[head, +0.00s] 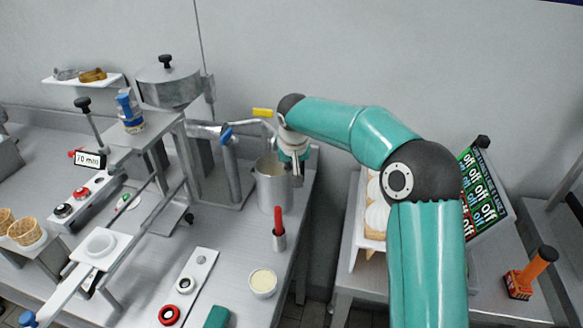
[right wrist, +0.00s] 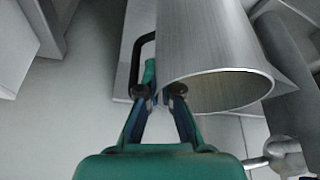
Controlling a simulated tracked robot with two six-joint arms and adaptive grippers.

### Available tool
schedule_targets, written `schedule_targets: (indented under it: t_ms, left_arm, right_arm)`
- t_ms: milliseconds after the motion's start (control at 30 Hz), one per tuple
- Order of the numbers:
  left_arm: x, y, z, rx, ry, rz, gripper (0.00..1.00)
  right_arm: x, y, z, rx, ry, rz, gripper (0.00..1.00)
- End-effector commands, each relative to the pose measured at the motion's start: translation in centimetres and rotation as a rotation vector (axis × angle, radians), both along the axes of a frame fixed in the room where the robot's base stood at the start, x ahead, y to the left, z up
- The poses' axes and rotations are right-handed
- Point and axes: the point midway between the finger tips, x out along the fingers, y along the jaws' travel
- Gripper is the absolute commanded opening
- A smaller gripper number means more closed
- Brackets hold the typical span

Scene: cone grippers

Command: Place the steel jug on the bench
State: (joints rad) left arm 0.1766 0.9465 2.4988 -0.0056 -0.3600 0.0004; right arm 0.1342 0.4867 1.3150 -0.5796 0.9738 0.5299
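The steel jug (head: 271,188) is a tall, open-topped cylinder, upright near the right end of the steel bench (head: 237,232). I cannot tell whether its base touches the bench. In the right wrist view the jug (right wrist: 205,45) fills the upper middle, its mouth facing the camera and its black handle at its left. My right gripper (head: 294,172) is at the jug's right side, near its rim. In the right wrist view the gripper's fingers (right wrist: 160,97) are drawn close together at the jug's handle side. The exact contact is partly hidden. My left gripper is out of view.
A steel machine with a hopper (head: 168,82) and a blue-handled tap (head: 226,136) stand left of the jug. A red-handled tool in a small holder (head: 279,238) and a white cup (head: 263,283) are in front. A gap separates the bench from the right table (head: 345,262).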

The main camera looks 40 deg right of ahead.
Motion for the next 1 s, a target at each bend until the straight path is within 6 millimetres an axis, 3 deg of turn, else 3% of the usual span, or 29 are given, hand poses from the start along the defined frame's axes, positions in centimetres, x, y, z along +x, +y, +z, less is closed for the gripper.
schedule_targets:
  t_ms: [67,100,233,667,1000]
  left_arm:
    - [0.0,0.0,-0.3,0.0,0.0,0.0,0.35]
    - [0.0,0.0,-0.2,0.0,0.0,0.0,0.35]
    - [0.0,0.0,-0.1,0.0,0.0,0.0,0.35]
    - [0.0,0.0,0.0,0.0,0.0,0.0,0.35]
    - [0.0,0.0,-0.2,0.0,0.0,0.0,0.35]
  right_arm:
    - [0.1,0.0,-0.2,-0.001,-0.003,0.0,0.0]
    - [0.0,0.1,-0.2,0.0,0.0,0.001,0.09]
    - [0.0,0.1,-0.2,-0.001,0.0,0.002,0.31]
    - [-0.1,0.2,0.5,-0.001,-0.001,0.001,0.31]
    - [-2.0,1.3,6.0,-0.001,-0.004,0.002,0.31]
